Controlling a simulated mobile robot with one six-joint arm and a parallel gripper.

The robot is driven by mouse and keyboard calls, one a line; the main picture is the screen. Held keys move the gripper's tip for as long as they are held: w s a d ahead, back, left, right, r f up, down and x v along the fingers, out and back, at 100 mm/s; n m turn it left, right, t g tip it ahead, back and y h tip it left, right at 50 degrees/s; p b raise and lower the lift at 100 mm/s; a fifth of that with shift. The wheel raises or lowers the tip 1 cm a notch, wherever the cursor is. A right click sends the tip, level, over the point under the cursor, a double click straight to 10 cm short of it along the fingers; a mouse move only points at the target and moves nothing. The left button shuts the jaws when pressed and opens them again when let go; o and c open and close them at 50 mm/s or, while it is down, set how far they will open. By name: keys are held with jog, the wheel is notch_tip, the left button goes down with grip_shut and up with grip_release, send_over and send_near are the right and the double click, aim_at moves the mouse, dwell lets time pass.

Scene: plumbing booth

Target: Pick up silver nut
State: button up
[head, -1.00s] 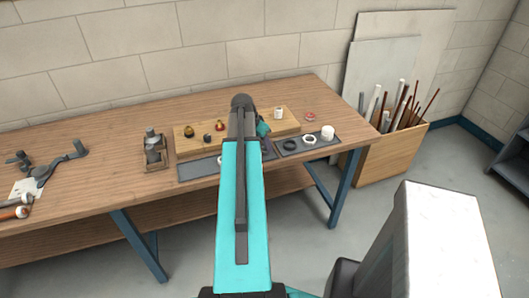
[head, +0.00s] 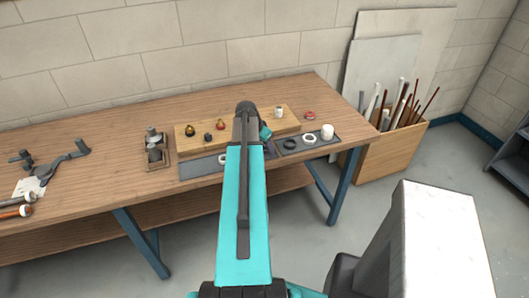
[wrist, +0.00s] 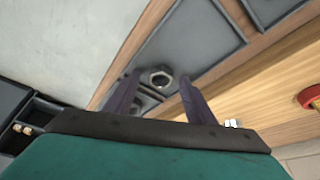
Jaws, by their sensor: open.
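The silver nut (wrist: 161,77) lies on a dark grey mat in the wrist view, its round hole facing me. My gripper (wrist: 159,80) is open, with one dark finger on each side of the nut in the picture. No contact with the nut shows, and I cannot tell the height of the fingertips above it. In the head view my own arm hides the nut and the fingers.
A wooden board (head: 188,146) with small fittings lies behind the grey mats. The right mat (head: 284,150) bears a black ring (head: 289,144), a white ring (head: 309,138) and a white cylinder (head: 327,132).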

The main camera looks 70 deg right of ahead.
jog(key=c, duration=1.2)
jog(key=shift+o, duration=0.2)
jog(key=shift+r, duration=0.2)
jog(key=shift+r+b, duration=0.9)
jog(key=shift+r, duration=0.45)
jog(key=shift+a+r, duration=0.15)
jog(key=shift+a, duration=0.05)
jog(key=s+a+b, duration=0.1)
jog(key=a+b, duration=0.3)
jog(key=a, duration=0.6)
jog(key=shift+s+r+b, duration=0.25)
jog(key=shift+r+b, duration=0.1)
jog(key=shift+r, duration=0.05)
jog(key=shift+b, duration=0.35)
jog(key=b, duration=0.4)
jog(key=shift+a, duration=0.15)
